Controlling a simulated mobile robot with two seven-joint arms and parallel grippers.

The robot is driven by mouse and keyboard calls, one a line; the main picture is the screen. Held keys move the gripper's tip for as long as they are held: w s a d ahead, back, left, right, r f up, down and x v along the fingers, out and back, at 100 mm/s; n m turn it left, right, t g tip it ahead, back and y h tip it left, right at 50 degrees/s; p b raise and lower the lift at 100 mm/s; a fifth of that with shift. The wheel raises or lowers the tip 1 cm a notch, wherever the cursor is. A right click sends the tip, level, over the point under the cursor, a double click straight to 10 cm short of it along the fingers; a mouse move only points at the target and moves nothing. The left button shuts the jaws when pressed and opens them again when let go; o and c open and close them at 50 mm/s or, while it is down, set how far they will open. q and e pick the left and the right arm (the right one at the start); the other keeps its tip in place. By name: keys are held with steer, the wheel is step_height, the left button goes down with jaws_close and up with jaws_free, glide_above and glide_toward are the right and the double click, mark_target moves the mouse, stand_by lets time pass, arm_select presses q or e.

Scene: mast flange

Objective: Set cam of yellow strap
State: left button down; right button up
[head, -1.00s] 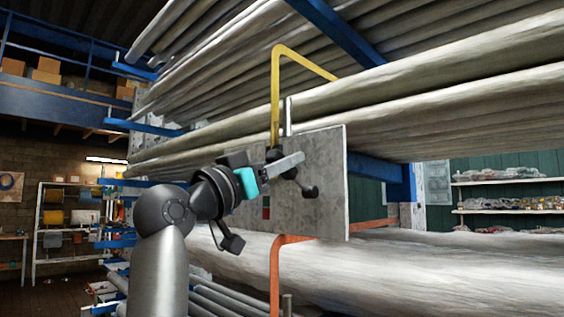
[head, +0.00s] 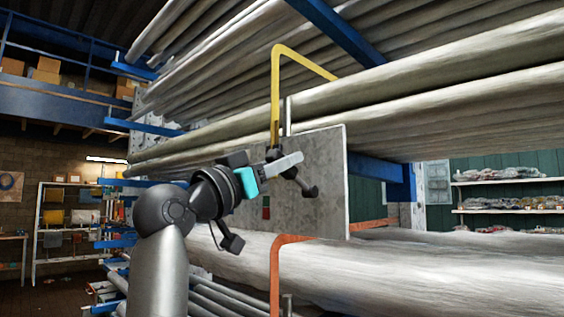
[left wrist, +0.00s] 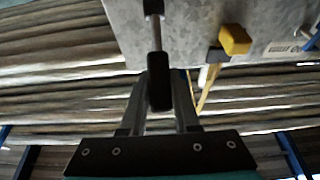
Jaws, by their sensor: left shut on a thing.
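The yellow strap (head: 275,90) hangs down over the pipes to the top of a grey metal plate (head: 325,195). It also shows as a yellow band in the left wrist view (left wrist: 207,88). A dark lever with a knobbed end (head: 310,191) is at the plate's face. Its dark grip and metal rod show in the left wrist view (left wrist: 158,85). My left gripper (head: 288,163) is at this lever, with its fingers shut on the dark grip. The fingers partly hide the lever in the head view. My right gripper is not in view.
An orange strap (head: 275,265) goes round the large pipe (head: 400,265) below the plate. A yellow block (left wrist: 234,40) sits on the plate near the lever. Pipe bundles and blue rack arms (head: 375,168) lie close behind. Open floor is at the lower left.

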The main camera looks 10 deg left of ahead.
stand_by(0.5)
arm_select(q)
steer(key=r+g+y+p, duration=0.1)
steer(key=p, duration=0.3)
steer(key=w+d+r+g+y+p, duration=0.1)
steer(key=p, duration=0.3)
steer(key=w+r+g+y+p, duration=0.1)
steer(key=g+p, duration=0.1)
steer(key=p, duration=0.3)
steer(key=shift+w+d+r, duration=0.2)
steer(key=shift+d+r, duration=0.05)
steer(key=shift+d, duration=0.1)
steer(key=shift+w+d+g+y+p, duration=0.45)
steer(key=shift+g+p, duration=0.45)
steer(key=shift+p, duration=0.6)
steer(key=shift+a, duration=0.1)
